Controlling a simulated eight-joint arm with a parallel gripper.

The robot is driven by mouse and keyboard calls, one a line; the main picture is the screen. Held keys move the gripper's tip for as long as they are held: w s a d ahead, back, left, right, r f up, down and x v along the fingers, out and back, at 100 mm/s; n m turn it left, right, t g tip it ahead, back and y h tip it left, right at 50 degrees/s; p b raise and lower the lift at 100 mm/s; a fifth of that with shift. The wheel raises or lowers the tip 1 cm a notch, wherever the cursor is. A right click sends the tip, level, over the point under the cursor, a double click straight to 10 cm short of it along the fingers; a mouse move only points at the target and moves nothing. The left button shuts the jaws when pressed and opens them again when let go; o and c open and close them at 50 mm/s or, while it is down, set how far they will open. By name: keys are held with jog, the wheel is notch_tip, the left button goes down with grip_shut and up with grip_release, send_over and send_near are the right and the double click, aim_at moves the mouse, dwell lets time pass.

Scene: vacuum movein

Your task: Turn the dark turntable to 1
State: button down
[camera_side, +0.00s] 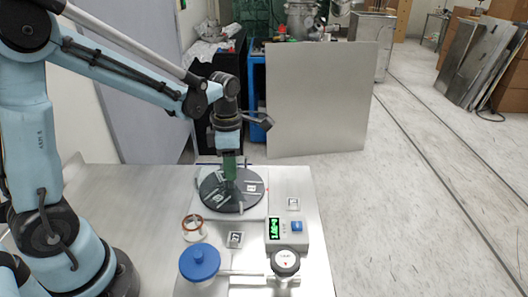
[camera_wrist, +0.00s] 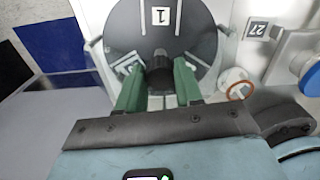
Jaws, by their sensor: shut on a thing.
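The dark turntable (camera_side: 215,203) is a round dark disc on a light base plate near the back of the metal table. White labels lie on its top. In the wrist view the turntable (camera_wrist: 200,45) shows a label with a 1 (camera_wrist: 160,17) at the upper middle, and another label at its left, partly hidden by a finger. My gripper (camera_side: 230,178) is over the disc, pointing down. In the wrist view its green fingers (camera_wrist: 159,80) are shut on a dark upright knob (camera_wrist: 159,68) on the turntable.
In front of the turntable stand a copper-rimmed round part (camera_side: 193,228), a blue-capped container (camera_side: 200,262), a small device with a green display (camera_side: 287,232) and a round gauge (camera_side: 286,262). Small marker tags lie between them. A metal panel (camera_side: 320,100) stands behind.

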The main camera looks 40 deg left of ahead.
jog(key=shift+n, duration=0.6)
dwell(0.3)
jog(key=c, duration=0.7)
grip_release()
jog(key=shift+c, duration=0.2)
notch_tip(320, 180, up, 12)
jog(key=s+d+f+m+t, duration=0.2)
jog(key=s+m+t, duration=0.1)
jog(key=m, duration=1.1)
jog(key=s+d+f+m+t, duration=0.2)
jog(key=s+m+t, duration=0.2)
jog(key=m, duration=1.1)
jog(key=shift+s, duration=0.15)
